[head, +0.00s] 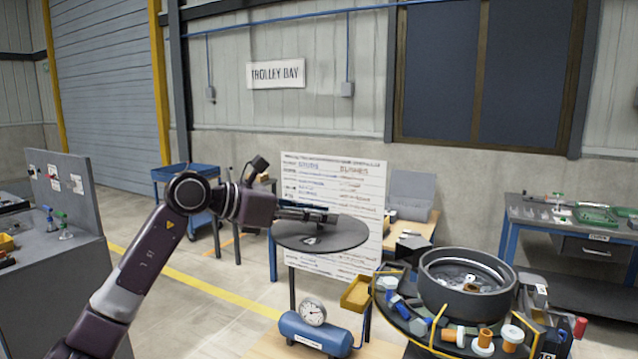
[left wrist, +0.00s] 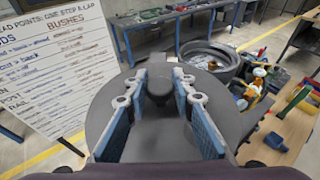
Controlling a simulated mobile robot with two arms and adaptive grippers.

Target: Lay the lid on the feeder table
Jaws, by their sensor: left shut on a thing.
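My left gripper (head: 318,214) is shut on the lid (head: 345,234), a flat dark grey disc with a knob. It holds the lid roughly level in the air, left of the feeder bowl (head: 430,285). In the left wrist view the knob (left wrist: 159,86) sits between the fingertips, and the lid's plate (left wrist: 221,92) spreads below them. The open, round, dark bowl stands on the feeder table, with small parts inside. A bare wooden part of the table (head: 268,347) shows at the bottom of the head view. My right gripper is not in view.
A blue compressor with a gauge (head: 300,328) and a yellow bin (head: 357,294) stand below the lid. Bushes, bottles and blue parts crowd the bowl's front rim (head: 470,347). A white written board (head: 350,175) stands behind the lid.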

